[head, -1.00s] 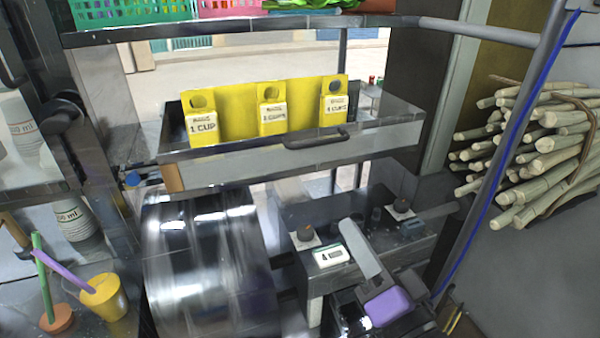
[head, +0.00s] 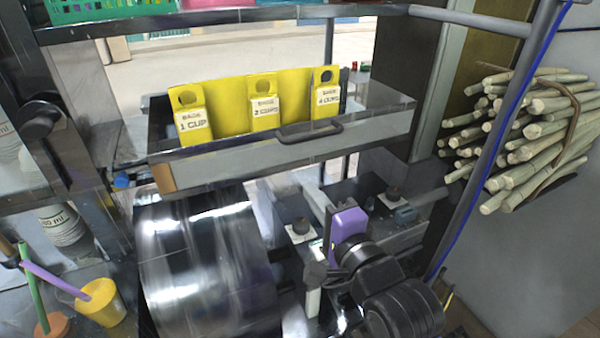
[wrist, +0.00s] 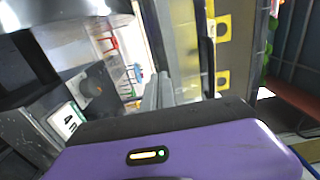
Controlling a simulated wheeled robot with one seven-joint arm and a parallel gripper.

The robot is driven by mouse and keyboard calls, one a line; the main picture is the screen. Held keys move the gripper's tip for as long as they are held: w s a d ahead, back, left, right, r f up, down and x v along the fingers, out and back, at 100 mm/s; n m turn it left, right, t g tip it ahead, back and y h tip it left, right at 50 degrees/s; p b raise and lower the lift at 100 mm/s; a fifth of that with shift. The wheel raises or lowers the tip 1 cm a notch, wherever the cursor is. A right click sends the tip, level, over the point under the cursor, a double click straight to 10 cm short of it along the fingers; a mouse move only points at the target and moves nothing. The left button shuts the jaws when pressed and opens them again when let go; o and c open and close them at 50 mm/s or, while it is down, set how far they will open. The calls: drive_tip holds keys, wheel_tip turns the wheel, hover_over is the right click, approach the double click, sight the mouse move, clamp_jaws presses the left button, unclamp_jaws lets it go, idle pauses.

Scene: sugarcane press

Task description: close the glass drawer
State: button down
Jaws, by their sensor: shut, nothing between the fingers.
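The drawer (head: 225,168) has a grey front with a dark bar handle (head: 310,131) and stands pulled out, its inside visible from above. A yellow holder with several bag tags (head: 265,103) stands in it. My gripper (wrist: 158,92) is shut and empty in the wrist view, with its purple housing (head: 347,226) showing below the drawer front in the head view. In the wrist view the fingers point towards a grey panel beside the yellow holder (wrist: 207,45). I see no clear contact with the drawer.
A shiny metal drum (head: 205,255) stands below the drawer at left. A bench with dark knobs (head: 300,226) lies below the drawer at right. A post with a blue cable (head: 492,150) and bundled cane (head: 535,140) are at right. A yellow cup (head: 100,302) stands at lower left.

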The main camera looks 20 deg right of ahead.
sight(284, 156)
drive_tip(key=w+p, duration=0.1)
drive_tip(key=w, duration=0.5)
drive_tip(key=shift+w, duration=0.2)
drive_tip(key=shift+w, duration=0.1)
drive_tip(key=w+b, duration=0.1)
drive_tip(key=w, duration=0.7)
drive_tip(key=shift+w, duration=0.25)
drive_tip(key=shift+s, duration=0.1)
